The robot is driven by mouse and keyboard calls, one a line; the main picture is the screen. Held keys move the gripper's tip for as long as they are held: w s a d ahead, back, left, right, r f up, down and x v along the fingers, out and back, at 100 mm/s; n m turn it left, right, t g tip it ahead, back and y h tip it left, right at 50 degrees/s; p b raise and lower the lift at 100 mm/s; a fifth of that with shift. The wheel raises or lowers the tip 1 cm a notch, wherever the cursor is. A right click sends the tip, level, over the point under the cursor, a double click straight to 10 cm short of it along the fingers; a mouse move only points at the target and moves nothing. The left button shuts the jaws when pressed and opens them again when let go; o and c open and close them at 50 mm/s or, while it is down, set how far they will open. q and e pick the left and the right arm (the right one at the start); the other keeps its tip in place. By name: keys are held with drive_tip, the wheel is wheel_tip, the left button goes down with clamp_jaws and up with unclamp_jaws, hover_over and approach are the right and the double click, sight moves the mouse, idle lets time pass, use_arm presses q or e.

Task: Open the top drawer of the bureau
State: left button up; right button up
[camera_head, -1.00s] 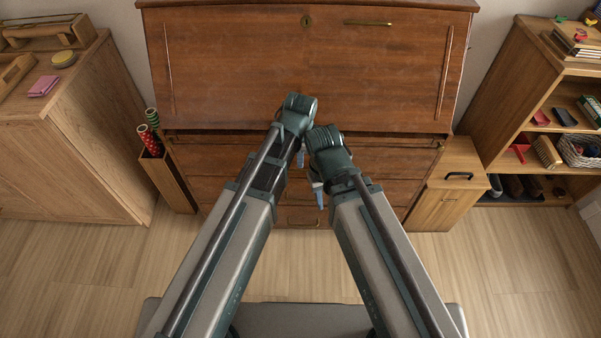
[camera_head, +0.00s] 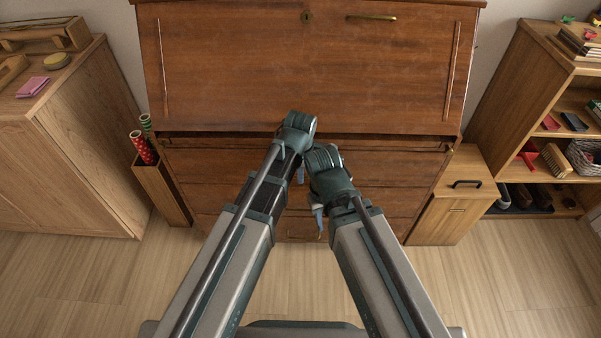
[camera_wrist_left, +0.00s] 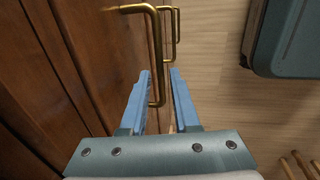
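The brown wooden bureau (camera_head: 300,75) stands ahead, with its big flap front closed. Under the flap runs a dark gap, then the top drawer (camera_head: 400,160) and lower drawers. My left gripper (camera_head: 300,175) is in front of the upper drawers; the arms hide their middle. In the left wrist view a brass handle (camera_wrist_left: 156,50) reaches down between the blue fingertips of my left gripper (camera_wrist_left: 160,73). The fingers look a little apart around it; firm contact is not visible. My right gripper (camera_head: 320,222) hangs lower, to the right, away from any visible handle; its finger gap is unclear.
Another brass handle (camera_wrist_left: 173,35) shows farther off in the left wrist view. A wooden cabinet (camera_head: 85,140) and a box with rolls (camera_head: 165,190) stand left. A small cabinet (camera_head: 450,200) and an open shelf (camera_head: 520,85) stand right. The floor before the bureau is clear.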

use_arm(q)
clamp_jaws()
idle(1.2)
